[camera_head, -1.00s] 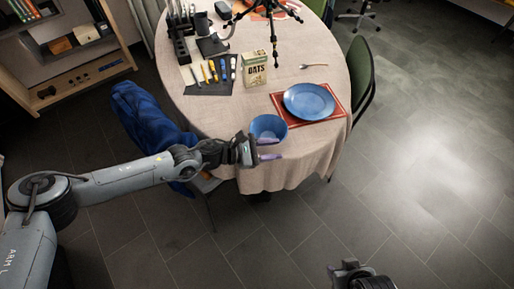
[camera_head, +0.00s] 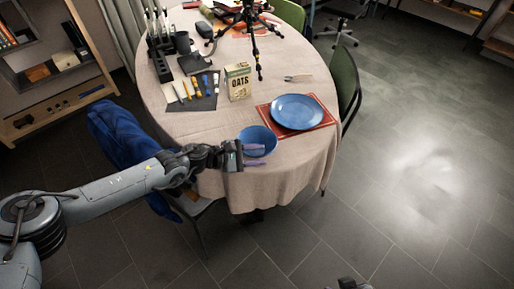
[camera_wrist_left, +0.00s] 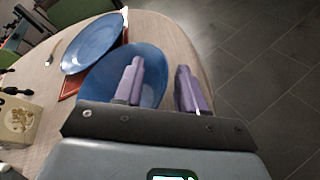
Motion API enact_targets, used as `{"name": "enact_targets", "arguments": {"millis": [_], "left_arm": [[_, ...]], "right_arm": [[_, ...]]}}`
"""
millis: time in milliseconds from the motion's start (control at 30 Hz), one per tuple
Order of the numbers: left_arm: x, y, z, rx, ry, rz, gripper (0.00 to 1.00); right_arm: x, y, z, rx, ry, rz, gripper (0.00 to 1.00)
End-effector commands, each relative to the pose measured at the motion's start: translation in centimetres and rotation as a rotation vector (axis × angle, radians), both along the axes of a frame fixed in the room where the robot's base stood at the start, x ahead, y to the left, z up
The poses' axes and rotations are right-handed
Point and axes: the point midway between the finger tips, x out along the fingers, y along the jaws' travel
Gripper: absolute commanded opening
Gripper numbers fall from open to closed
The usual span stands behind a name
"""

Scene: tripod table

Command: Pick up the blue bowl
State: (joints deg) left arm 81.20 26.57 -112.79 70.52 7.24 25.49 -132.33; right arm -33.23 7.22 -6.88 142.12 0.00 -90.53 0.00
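The blue bowl (camera_head: 257,137) stands upright near the front edge of the round table. My left gripper (camera_head: 262,155) is at the bowl's near side, its purple fingers apart. In the left wrist view the bowl (camera_wrist_left: 118,62) lies partly behind one finger, and the two fingertips (camera_wrist_left: 160,75) are spread with the bowl's right rim between them. I cannot tell whether the fingers touch the bowl. Only a small piece of my right arm (camera_head: 350,285) shows at the bottom edge; its fingers are out of view.
The table (camera_head: 215,125) also holds a blue plate (camera_head: 297,111) on a red mat (camera_head: 328,117), an oats box (camera_head: 238,82), a fork (camera_head: 298,77), markers on a dark mat (camera_head: 205,102) and a black tripod (camera_head: 256,45). A blue-draped chair (camera_head: 125,145) stands at left, a green chair (camera_head: 344,80) at right.

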Motion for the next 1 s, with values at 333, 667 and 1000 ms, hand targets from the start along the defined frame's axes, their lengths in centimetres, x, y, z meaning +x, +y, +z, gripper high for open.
{"name": "enact_targets", "arguments": {"millis": [333,667,1000], "left_arm": [[0.22,-0.70,-0.20,0.000,0.000,0.001,0.40],[0.19,-0.70,-0.23,0.000,0.001,0.000,0.00],[0.19,-0.68,-0.25,0.000,0.001,0.000,0.00]], "right_arm": [[0.01,0.05,-0.24,0.003,0.000,-0.002,0.43],[0.02,0.22,-0.23,0.009,0.000,-0.006,0.43],[0.02,0.22,-0.24,0.009,0.000,-0.006,0.43]]}}
